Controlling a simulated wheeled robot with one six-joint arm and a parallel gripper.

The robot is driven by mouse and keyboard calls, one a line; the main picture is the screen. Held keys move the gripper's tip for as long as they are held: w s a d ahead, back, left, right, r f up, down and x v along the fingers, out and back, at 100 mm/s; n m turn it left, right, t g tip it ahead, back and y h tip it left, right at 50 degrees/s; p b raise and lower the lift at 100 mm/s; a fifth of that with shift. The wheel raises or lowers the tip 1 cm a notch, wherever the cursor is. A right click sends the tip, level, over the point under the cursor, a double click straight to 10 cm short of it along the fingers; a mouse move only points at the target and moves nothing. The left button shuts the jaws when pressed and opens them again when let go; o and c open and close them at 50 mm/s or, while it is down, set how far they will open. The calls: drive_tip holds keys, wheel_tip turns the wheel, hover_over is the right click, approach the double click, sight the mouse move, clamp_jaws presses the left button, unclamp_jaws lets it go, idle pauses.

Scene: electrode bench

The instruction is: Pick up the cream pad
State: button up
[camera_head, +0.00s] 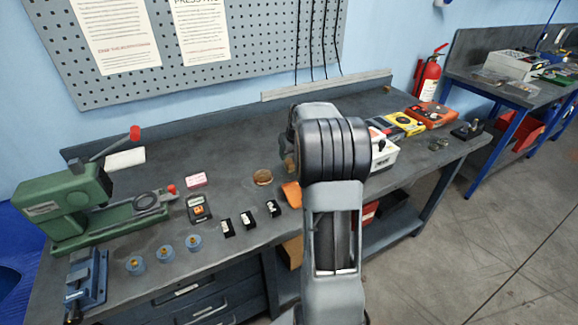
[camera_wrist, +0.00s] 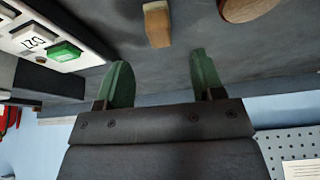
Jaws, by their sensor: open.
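A small tan block with a paler cream face (camera_wrist: 158,24), the likeliest cream pad, lies on the dark bench top at the top middle of the wrist view. My gripper (camera_wrist: 160,62) is open, with its two green fingers apart and only bare bench showing between them. The block lies just beyond the fingertips, roughly in line with the gap, and no finger touches it. In the head view my arm covers most of that spot and hides the gripper. A white, flat-looking piece (camera_head: 125,159) also lies at the back left of the bench.
A round brown wooden piece (camera_wrist: 246,8) lies near the block. A white device with a green button (camera_wrist: 62,50) stands on the other side. The green press (camera_head: 70,205), small black blocks (camera_head: 248,220) and an orange item (camera_head: 292,194) occupy the bench. The pegboard (camera_head: 250,50) rises behind.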

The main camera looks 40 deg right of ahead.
sight(290, 161)
drive_tip(key=shift+p+x, duration=0.5)
drive_tip(key=shift+x, duration=3)
drive_tip(key=c, duration=1)
